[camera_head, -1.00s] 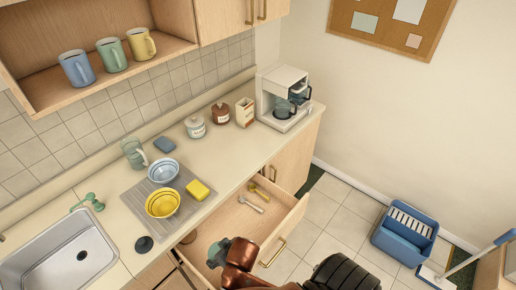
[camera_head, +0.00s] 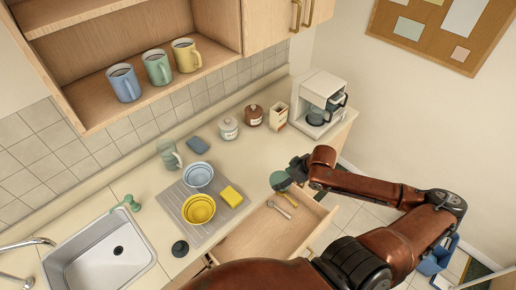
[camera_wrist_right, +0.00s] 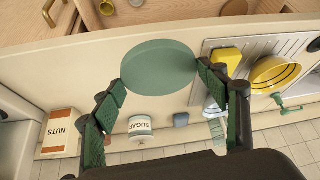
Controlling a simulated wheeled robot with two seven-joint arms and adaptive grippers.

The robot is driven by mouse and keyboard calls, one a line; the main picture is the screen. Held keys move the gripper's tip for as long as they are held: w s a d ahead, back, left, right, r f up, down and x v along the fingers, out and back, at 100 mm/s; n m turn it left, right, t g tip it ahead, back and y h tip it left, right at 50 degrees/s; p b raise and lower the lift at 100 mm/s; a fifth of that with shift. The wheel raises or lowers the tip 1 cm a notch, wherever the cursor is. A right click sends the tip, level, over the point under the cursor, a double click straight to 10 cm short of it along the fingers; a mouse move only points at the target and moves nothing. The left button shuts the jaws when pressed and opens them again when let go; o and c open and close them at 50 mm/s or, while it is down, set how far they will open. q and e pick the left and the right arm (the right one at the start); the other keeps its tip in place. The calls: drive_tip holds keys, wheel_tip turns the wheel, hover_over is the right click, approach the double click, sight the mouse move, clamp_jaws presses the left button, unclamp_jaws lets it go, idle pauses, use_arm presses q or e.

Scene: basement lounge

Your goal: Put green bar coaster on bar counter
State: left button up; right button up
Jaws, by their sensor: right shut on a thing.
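The green bar coaster (camera_head: 280,180) is a flat round disc held in my right gripper (camera_head: 292,175). In the right wrist view the coaster (camera_wrist_right: 158,68) sits between the two green-padded fingers, and the gripper is shut on it. In the head view it hangs near the front edge of the beige bar counter (camera_head: 246,170), close to the open drawer; its exact height is unclear. The counter also spans the right wrist view (camera_wrist_right: 80,75). My left gripper is not in view.
An open drawer (camera_head: 262,236) holds utensils. The counter bears a yellow sponge (camera_head: 231,196), yellow bowl (camera_head: 198,210), blue bowl (camera_head: 198,176), sugar jar (camera_head: 229,128) and coffee maker (camera_head: 320,105). Bare counter lies between the sponge and the coffee maker.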

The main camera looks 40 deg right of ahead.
drive_tip(key=shift+w+d+r, duration=0.1)
drive_tip(key=shift+w+r, duration=0.2)
drive_tip(key=shift+r, duration=0.25)
drive_tip(key=shift+w, duration=0.3)
drive_tip(key=w+f, duration=0.2)
drive_tip(key=w, duration=0.2)
drive_tip(key=w+a+f, duration=0.1)
drive_tip(key=w+f, duration=0.2)
drive_tip(key=w, duration=0.1)
drive_tip(key=w+a+f, duration=0.1)
drive_tip(key=w+f, duration=0.2)
drive_tip(key=w, duration=0.1)
drive_tip(key=shift+a+f, duration=0.15)
drive_tip(key=shift+f, duration=0.05)
drive_tip(key=shift+w+a+f, duration=0.1)
drive_tip(key=shift+w+f, duration=0.3)
drive_tip(key=shift+f, duration=0.05)
drive_tip(key=f+p, duration=0.1)
drive_tip(key=f, duration=0.2)
drive_tip(key=shift+w, duration=0.2)
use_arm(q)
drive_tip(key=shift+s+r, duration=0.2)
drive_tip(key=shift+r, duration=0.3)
use_arm(e)
drive_tip(key=shift+f, duration=0.3)
drive_tip(key=shift+f, duration=0.1)
drive_tip(key=o, duration=1)
